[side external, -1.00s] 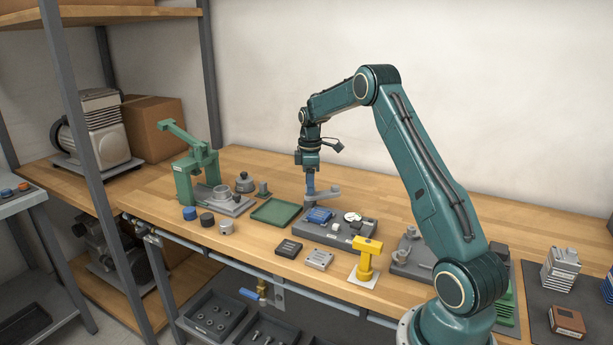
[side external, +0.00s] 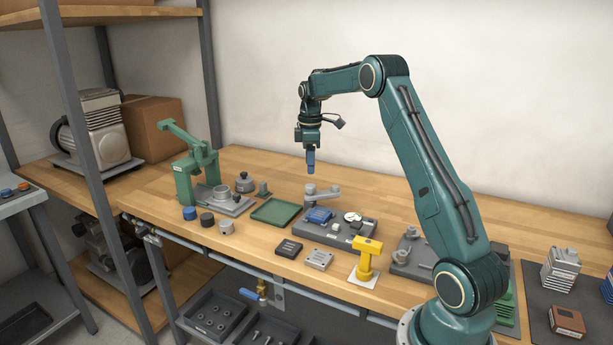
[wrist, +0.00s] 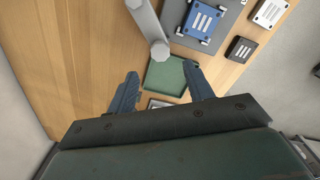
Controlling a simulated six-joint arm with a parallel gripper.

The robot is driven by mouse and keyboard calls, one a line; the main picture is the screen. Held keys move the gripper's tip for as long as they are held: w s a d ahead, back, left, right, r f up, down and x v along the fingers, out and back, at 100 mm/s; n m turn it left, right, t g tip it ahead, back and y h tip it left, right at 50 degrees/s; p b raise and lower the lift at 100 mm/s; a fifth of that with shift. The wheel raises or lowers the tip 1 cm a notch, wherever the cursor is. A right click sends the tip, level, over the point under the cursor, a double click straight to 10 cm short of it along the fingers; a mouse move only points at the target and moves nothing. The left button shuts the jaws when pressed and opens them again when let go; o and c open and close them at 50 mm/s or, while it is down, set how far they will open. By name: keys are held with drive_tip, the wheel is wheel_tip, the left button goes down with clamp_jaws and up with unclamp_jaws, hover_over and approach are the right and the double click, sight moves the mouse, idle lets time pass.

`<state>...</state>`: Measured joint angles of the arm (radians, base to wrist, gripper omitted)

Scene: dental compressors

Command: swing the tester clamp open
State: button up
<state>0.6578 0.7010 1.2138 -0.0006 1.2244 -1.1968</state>
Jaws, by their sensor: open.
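The tester (side external: 333,238) is a dark grey base with a blue block (side external: 319,215) and a white round gauge (side external: 353,216) on it. Its clamp (side external: 324,194) is a light grey arm on a post at the back left corner. The clamp arm points right along the back edge, clear of the blue block. In the wrist view the clamp (wrist: 148,22) reaches up and left from its post, away from the blue block (wrist: 204,20). My gripper (side external: 310,168) is open and empty above the post; in the wrist view its blue fingers (wrist: 160,70) are spread apart.
A green tray (side external: 275,211) lies left of the tester. A green press (side external: 196,175) stands farther left, with several small round parts in front. A yellow T-handled piece (side external: 366,260) stands at the front right. The bench behind the tester is bare.

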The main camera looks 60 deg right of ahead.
wheel_tip(320, 180, up, 7)
drive_tip(key=shift+f, duration=0.15)
drive_tip(key=shift+a, duration=0.15)
idle(0.4)
drive_tip(key=s+a+r+m+t, duration=0.1)
drive_tip(key=s+a+r, duration=0.2)
drive_tip(key=a, duration=0.4)
drive_tip(key=s+a+r+m+t+h, duration=0.1)
drive_tip(key=s+a+r, duration=0.25)
drive_tip(key=a, duration=0.45)
drive_tip(key=s+a+r+m+t, duration=0.1)
drive_tip(key=s+a+r, duration=0.1)
drive_tip(key=a+r, duration=0.35)
drive_tip(key=s+a+f+m+t, duration=0.1)
drive_tip(key=s+a+f, duration=0.2)
drive_tip(key=s, duration=0.3)
drive_tip(key=s+a+f+m, duration=0.1)
drive_tip(key=s+a+f, duration=0.1)
drive_tip(key=s+a, duration=0.4)
drive_tip(key=s+a+f+m+t+y, duration=0.1)
drive_tip(key=s+a+f, duration=0.2)
drive_tip(key=s, duration=0.3)
drive_tip(key=shift+a+f+t, duration=0.3)
drive_tip(key=shift+a, duration=0.55)
